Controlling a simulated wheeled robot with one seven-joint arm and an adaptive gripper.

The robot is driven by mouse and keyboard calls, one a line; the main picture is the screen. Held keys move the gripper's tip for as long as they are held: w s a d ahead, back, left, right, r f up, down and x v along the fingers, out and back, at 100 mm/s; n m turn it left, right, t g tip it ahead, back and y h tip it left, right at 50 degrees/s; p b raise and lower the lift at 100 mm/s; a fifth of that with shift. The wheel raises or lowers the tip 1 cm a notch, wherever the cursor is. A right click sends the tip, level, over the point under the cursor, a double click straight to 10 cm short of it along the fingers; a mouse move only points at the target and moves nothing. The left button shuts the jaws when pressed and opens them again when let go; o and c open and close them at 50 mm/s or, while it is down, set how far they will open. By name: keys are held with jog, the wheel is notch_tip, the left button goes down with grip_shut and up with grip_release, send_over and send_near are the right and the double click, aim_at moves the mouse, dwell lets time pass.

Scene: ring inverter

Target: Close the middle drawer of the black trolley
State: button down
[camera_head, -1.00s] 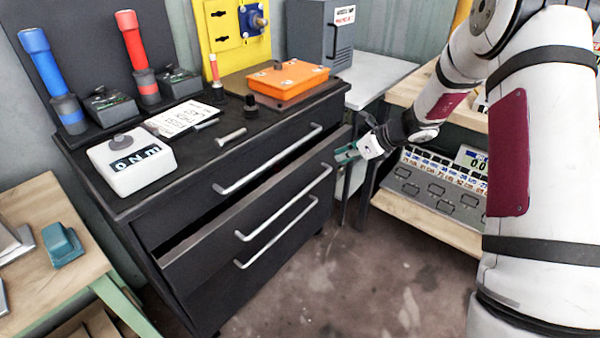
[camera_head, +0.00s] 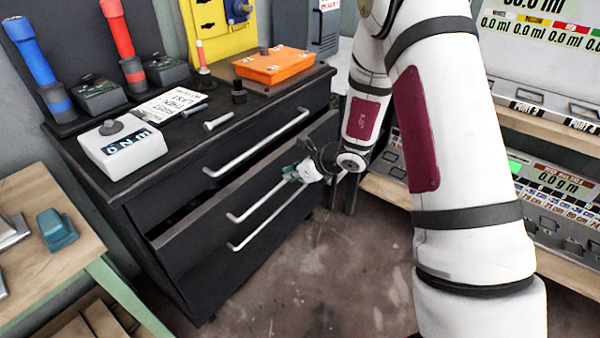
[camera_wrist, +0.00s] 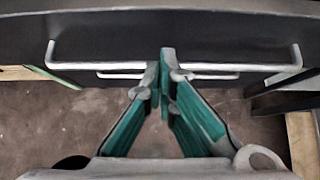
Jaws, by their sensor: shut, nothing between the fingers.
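The black trolley (camera_head: 150,207) stands left of centre in the head view. Its middle drawer (camera_head: 222,212) is pulled partly out, with a dark gap behind its front panel. The drawer's long silver handle (camera_head: 255,207) runs along the front and also shows in the wrist view (camera_wrist: 90,65). My gripper (camera_head: 290,172) is at the right part of this handle, in front of the drawer. In the wrist view my green fingers (camera_wrist: 165,75) are shut and empty, with their tips overlapping the handle bar. I cannot tell whether they touch it.
A white box (camera_head: 124,152), a bolt (camera_head: 218,121) and an orange case (camera_head: 273,67) sit on the trolley top. A wooden table (camera_head: 60,265) stands at the left. Shelves with a display unit (camera_head: 560,190) stand at the right. The floor (camera_head: 320,270) before the trolley is clear.

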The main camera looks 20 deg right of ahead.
aim_at(262, 162)
jog(key=w+a, duration=0.1)
jog(key=w, duration=0.1)
jog(key=w+a+f, duration=0.1)
jog(key=shift+w+a+f, duration=0.1)
jog(key=shift+w+a, duration=0.2)
jog(key=shift+w, duration=0.1)
jog(key=shift+w+a, duration=0.2)
jog(key=shift+w, duration=0.05)
jog(key=w+a+b, duration=0.1)
jog(key=w, duration=0.1)
jog(key=w+a+b, duration=0.1)
jog(key=w+a, duration=0.1)
jog(key=shift+w+a, duration=0.1)
jog(key=shift+w, duration=0.1)
jog(key=shift+w+a, duration=0.15)
